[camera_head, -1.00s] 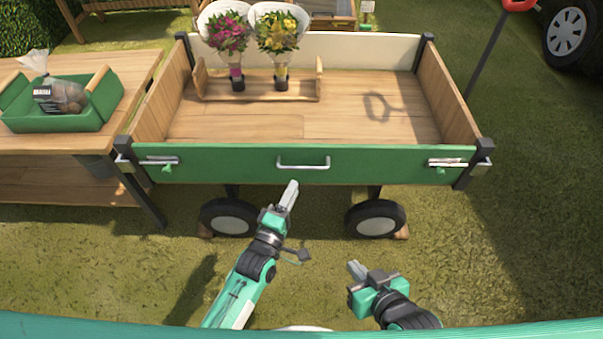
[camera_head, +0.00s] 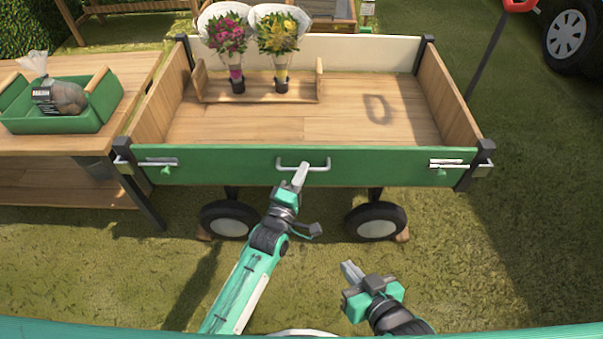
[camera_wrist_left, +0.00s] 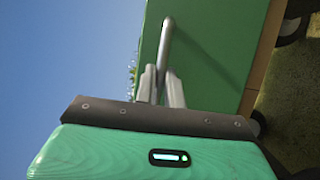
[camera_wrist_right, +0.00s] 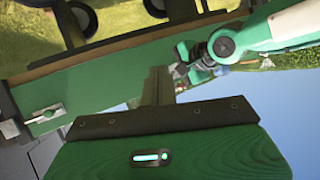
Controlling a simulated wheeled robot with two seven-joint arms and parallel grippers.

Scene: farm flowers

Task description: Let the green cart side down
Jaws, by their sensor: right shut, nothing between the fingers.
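The green cart side (camera_head: 230,165) stands upright along the front of the wooden cart. A pale bar handle (camera_head: 290,167) is at its middle, and a latch with a green knob sits at each end, left (camera_head: 160,163) and right (camera_head: 447,164). My right gripper (camera_head: 350,272) is shut and empty, low in front of the cart.
Two bouquets (camera_head: 229,40) (camera_head: 278,40) stand in a wooden holder on the cart bed (camera_head: 330,120). A wooden table (camera_head: 85,145) with a green tray (camera_head: 85,120) and a bag is at the left. Grass in front of the cart is free.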

